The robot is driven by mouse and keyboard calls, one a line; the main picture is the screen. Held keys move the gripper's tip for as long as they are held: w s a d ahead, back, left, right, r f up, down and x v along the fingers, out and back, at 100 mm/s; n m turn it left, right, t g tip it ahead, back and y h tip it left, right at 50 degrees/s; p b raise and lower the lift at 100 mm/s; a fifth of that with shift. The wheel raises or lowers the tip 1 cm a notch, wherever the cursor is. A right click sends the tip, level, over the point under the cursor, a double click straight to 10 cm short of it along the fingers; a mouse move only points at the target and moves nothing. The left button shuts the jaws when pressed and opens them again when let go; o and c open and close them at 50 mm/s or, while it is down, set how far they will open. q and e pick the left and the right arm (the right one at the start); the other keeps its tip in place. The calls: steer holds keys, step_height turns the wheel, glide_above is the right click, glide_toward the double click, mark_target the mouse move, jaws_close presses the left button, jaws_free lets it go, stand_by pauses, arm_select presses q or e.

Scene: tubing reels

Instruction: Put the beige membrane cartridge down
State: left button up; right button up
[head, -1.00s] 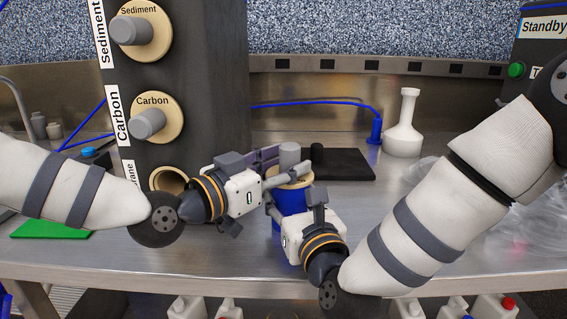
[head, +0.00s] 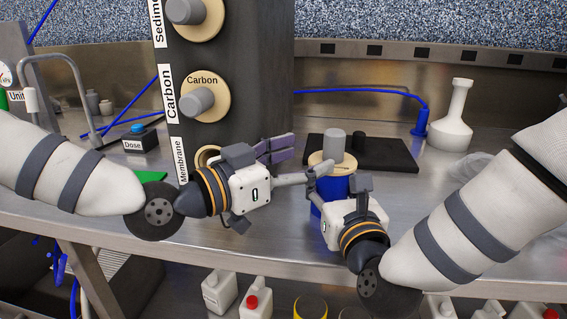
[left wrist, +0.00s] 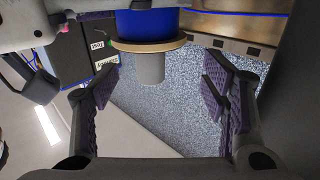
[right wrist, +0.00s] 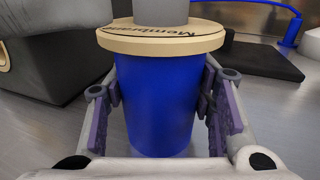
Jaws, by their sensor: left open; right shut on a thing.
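The beige membrane cartridge (head: 335,183) is a blue cylinder with a beige rim marked "Membrane" and a grey knob on top. It is upright in the head view. My right gripper (head: 333,199) is shut on its blue body; in the right wrist view the fingers press both sides of the cartridge (right wrist: 158,110). The right gripper hides its bottom in the head view, so I cannot tell whether it touches the bench. My left gripper (head: 300,162) is open and empty, just left of the cartridge. The left wrist view shows the cartridge's knob (left wrist: 150,68) ahead, beyond the parted fingers.
A dark column (head: 240,80) with sediment and carbon cartridges and a membrane socket (head: 207,156) stands at left. A black mat (head: 385,153) lies behind the cartridge, with a white flask (head: 453,125) to its right. The steel bench (head: 275,235) is clear in front.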

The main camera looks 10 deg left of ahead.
arm_select(q)
steer(key=v, duration=0.6)
arm_select(e)
steer(key=o, duration=1.3)
steer(key=shift+c, duration=0.2)
